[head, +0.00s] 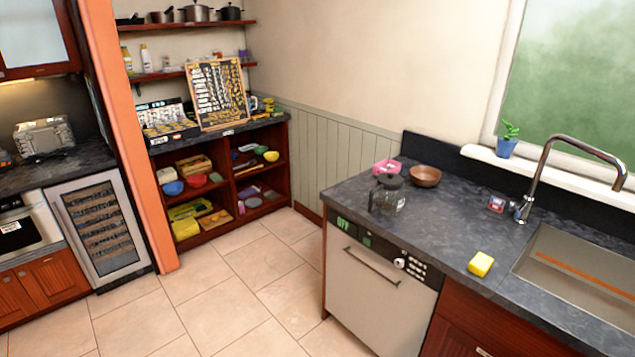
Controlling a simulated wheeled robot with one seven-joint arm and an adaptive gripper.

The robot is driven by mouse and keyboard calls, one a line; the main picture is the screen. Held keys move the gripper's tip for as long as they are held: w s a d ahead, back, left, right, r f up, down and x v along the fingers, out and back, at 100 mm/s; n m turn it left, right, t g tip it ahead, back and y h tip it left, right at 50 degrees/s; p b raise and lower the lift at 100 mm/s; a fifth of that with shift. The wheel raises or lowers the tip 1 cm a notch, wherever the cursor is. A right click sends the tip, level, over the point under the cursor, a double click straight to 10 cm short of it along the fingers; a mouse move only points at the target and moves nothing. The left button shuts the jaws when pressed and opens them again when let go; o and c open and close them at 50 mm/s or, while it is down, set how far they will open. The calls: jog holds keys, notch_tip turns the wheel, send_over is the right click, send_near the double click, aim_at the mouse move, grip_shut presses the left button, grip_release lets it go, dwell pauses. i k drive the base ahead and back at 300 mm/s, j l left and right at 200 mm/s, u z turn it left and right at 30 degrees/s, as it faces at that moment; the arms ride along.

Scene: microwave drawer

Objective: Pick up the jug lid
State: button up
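A glass jug (393,204) stands on the dark stone counter, left of the sink. A dark jug lid (390,181) appears to sit on top of the jug, and a dark handle shows on the jug's left side. The jug is small in view, so I cannot tell how the lid is seated. My gripper is not in view.
A pink bowl (386,167) and a brown bowl (425,176) stand behind the jug. A yellow block (480,264) lies near the counter's (445,222) front edge. The sink (585,275) and tall faucet (540,175) are at right. The tiled floor (235,290) is clear.

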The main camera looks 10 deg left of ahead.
aim_at(388, 179)
jog(key=u, duration=0.7)
jog(key=i+l+u, duration=0.65)
jog(key=l+u, duration=0.2)
jog(key=i+l, duration=0.2)
jog(key=l, duration=0.2)
jog(key=i+l, duration=0.15)
jog(key=l, duration=0.25)
jog(key=u, duration=0.05)
